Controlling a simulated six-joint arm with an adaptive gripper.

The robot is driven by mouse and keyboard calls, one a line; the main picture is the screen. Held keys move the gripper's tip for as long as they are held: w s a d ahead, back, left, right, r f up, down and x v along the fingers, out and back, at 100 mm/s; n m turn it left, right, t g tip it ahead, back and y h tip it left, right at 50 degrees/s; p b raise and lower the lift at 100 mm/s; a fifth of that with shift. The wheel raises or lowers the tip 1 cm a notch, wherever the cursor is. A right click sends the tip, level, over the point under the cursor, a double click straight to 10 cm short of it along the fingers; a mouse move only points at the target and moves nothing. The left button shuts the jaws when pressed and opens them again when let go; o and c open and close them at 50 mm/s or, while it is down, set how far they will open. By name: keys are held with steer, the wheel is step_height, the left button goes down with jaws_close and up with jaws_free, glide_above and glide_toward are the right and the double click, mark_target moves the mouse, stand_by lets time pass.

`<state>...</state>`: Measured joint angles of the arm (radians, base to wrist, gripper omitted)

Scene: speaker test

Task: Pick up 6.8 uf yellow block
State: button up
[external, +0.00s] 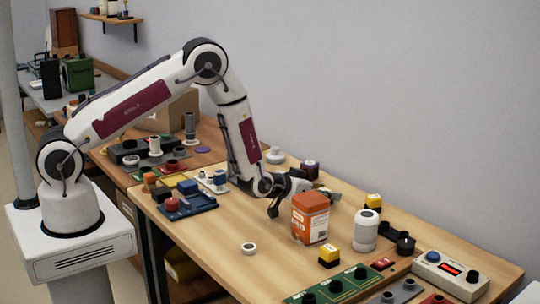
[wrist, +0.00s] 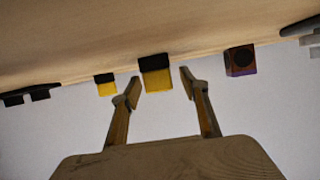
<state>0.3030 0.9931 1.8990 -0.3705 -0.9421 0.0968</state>
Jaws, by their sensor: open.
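Two blocks with yellow and black parts show in the external view: a front yellow block (external: 330,256) before an orange canister, and a back yellow block (external: 373,202) behind a white cylinder. I cannot read a 6.8 uf label on either. My gripper (external: 285,200) is low over the table, left of the orange canister, which stands close to it. In the wrist view my gripper (wrist: 160,84) has its fingers spread and empty. A larger yellow-black block (wrist: 156,74) appears between the fingertips, apart from them, and a smaller one (wrist: 105,86) lies left. Which is which across views is unclear.
The orange canister (external: 311,218) and white cylinder (external: 364,231) stand near the yellow blocks. A dark purple block (wrist: 240,62) shows right in the wrist view. A green board (external: 335,287) and a control box (external: 450,275) line the front. Bare table surrounds a white ring (external: 249,248).

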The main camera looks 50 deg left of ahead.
mark_target(325, 189)
steer(key=c, duration=1.1)
steer(key=shift+r, duration=0.2)
steer(key=shift+r, duration=4.85)
